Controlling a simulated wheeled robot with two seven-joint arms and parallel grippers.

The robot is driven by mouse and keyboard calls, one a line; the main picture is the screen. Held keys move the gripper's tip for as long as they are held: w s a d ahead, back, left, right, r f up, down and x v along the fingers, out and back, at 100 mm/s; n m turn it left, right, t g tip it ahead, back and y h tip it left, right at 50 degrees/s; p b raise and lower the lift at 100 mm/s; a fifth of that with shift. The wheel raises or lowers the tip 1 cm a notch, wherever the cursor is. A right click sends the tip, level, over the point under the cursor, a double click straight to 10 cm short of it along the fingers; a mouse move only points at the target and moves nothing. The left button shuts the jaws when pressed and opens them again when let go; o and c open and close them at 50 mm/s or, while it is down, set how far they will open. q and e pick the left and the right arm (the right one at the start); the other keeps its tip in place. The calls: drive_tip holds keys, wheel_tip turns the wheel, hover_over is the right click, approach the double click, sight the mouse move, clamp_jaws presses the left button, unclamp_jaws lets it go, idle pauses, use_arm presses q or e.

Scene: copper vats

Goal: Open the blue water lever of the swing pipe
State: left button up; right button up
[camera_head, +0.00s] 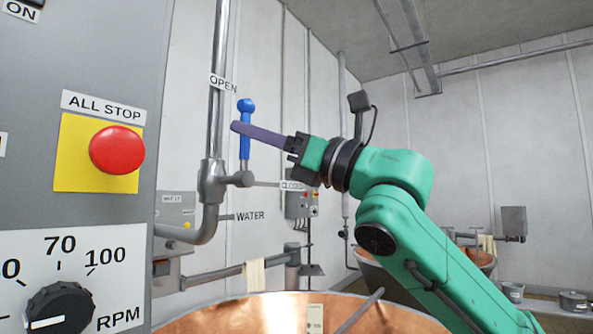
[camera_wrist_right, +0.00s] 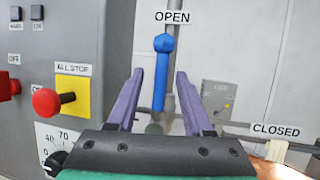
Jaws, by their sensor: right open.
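The blue water lever (camera_head: 245,153) stands upright on the valve of the grey swing pipe (camera_head: 216,130), its knob pointing up. The OPEN label (camera_head: 223,83) is just above and left of the knob, and the CLOSED label (camera_head: 292,185) is to the right of the valve. My right gripper (camera_head: 236,127) reaches in from the right at the lever. In the right wrist view the lever (camera_wrist_right: 161,85) stands between the two purple fingers (camera_wrist_right: 160,74), which are apart with a gap on each side. Whether either finger touches the lever I cannot tell. My left gripper is out of view.
A grey control panel with a red ALL STOP button (camera_head: 117,150) and an RPM dial (camera_head: 59,308) stands close at the left. A copper vat (camera_head: 240,315) is below. Another pipe with a cloth (camera_head: 254,276) runs behind. The floor is largely hidden.

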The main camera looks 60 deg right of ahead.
use_arm(q)
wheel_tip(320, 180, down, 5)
drive_tip(key=b, duration=0.3)
drive_tip(key=shift+b, duration=0.3)
use_arm(e)
drive_tip(key=v, duration=0.9)
drive_tip(key=shift+w, duration=0.1)
